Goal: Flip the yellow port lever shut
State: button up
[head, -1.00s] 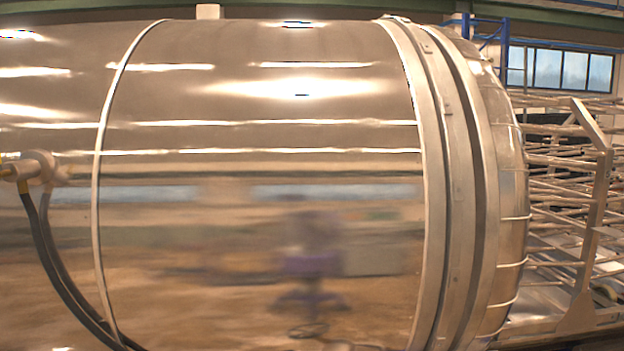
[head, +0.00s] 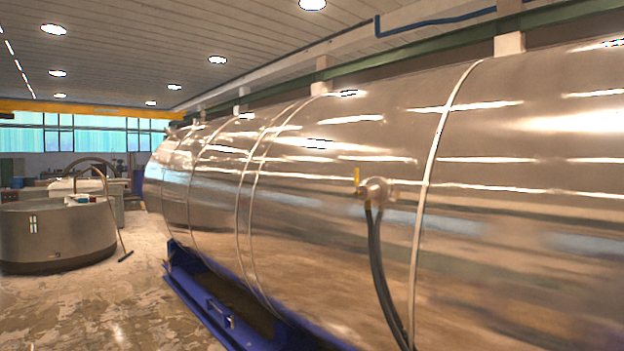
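The yellow lever (head: 357,179) is a small upright handle on the left side of a metal port (head: 376,191) on the side of the vacuum chamber (head: 330,220). Two dark hoses (head: 379,275) hang down from the port. The port is right of the middle of the head view, and the lever is small there. The chamber is a long, shiny horizontal steel cylinder with welded bands. My gripper is not in view.
A blue support frame (head: 205,305) runs along the floor under the chamber. A low round metal tank (head: 55,238) stands at the left. The floor (head: 120,310) between them is mostly clear. A dark-footed pole (head: 117,225) leans by the tank.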

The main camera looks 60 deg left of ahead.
aim_at(357, 177)
jog(key=i+j+u, duration=0.15)
jog(key=u, duration=0.25)
jog(key=i+j+u, duration=0.15)
jog(key=j+u, duration=0.25)
jog(key=i+u, duration=0.2)
jog(key=u, duration=0.2)
jog(key=i+j+u, duration=0.15)
jog(key=u, duration=0.3)
jog(key=i+u, duration=0.2)
jog(key=i, duration=0.8)
